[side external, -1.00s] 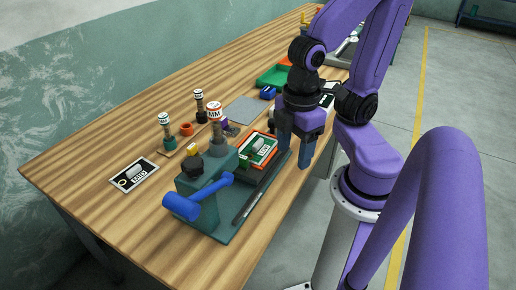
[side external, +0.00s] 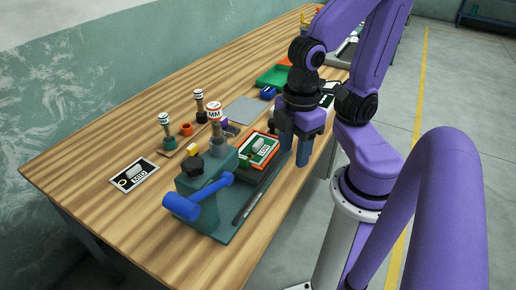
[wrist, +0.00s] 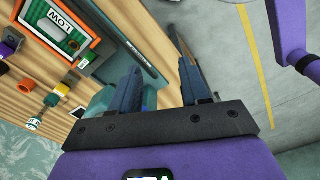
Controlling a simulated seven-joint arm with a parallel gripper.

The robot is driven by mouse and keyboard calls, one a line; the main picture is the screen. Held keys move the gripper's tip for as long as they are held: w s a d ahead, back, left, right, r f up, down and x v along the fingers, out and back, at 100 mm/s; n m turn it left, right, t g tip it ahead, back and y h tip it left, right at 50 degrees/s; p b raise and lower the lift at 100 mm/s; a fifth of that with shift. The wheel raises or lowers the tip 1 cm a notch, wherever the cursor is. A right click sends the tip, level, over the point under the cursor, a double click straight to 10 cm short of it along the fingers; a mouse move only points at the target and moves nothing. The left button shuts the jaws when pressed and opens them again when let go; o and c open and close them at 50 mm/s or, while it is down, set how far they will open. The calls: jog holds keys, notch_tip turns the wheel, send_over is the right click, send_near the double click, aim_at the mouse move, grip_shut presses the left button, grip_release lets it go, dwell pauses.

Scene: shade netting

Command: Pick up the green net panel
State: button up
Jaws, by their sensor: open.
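My gripper (side external: 293,152) is open and empty, to the right of the panel and above the bench's right edge. In the wrist view my two fingers (wrist: 160,75) are apart, with floor and the bench edge between and beyond them. The panel lies outside them, to the left.
A dark bar (side external: 261,188) lies between the panel and the bench's right edge. The fixture's blue handle (side external: 198,199) sticks out toward the front. Several stamps, a grey plate (side external: 245,110) and a green tray (side external: 273,76) stand farther back. A black-and-white card (side external: 134,175) lies at left.

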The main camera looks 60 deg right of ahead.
jog(key=n+h, duration=0.3)
jog(key=n, duration=0.2)
send_near(258, 142)
jog(key=f, duration=0.1)
jog(key=shift+w+a+f+h, duration=0.15)
jog(key=shift+f+h, duration=0.15)
jog(key=shift+f, duration=0.15)
jog(key=shift+x, duration=3.45)
grip_shut()
